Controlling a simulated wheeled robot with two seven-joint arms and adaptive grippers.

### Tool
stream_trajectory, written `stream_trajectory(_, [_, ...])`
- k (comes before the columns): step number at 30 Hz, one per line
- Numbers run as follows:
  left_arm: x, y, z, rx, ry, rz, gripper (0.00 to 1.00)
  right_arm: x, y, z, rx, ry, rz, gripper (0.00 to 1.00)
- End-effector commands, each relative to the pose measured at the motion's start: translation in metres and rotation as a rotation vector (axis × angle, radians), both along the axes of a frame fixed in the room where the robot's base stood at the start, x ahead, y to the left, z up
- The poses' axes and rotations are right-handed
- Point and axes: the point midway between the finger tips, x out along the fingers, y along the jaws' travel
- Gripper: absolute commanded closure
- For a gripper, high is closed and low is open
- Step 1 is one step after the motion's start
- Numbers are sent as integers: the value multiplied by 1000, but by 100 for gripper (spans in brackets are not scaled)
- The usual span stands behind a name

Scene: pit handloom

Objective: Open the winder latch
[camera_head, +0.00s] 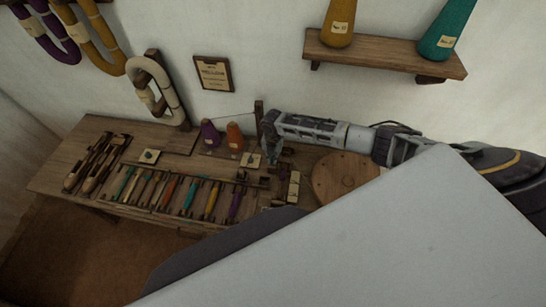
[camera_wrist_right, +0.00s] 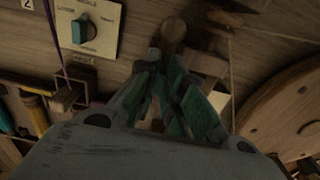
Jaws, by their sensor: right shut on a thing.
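My right gripper (camera_head: 270,152) reaches in from the right over the back of the bench, pointing down at the winder parts. In the right wrist view its fingers (camera_wrist_right: 172,72) are closed together on the winder latch, a small wooden piece whose rounded brown end (camera_wrist_right: 174,34) shows just past the fingertips. The fingers hide most of the latch, so its angle is hard to tell. The winder's round wooden disc (camera_head: 340,178) lies to the right of the gripper; it also shows in the right wrist view (camera_wrist_right: 284,108). My left gripper is not in view.
A pale card with a teal knob (camera_wrist_right: 84,30) sits left of the fingers. Purple and orange cones (camera_head: 234,137) stand behind. A wall shelf (camera_head: 385,55) hangs above my arm.

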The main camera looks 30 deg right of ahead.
Motion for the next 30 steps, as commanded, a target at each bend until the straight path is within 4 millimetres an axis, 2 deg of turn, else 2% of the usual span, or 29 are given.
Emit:
stream_trajectory(16, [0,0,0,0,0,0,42,1,1,1,2,-1,30,100])
stream_trajectory(17, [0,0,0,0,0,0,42,1,1,1,2,-1,29,86])
stream_trajectory(21, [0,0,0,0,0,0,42,1,1,1,1,-1,29,69])
stream_trajectory(30, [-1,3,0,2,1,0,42,0,0,0,0,0,28,69])
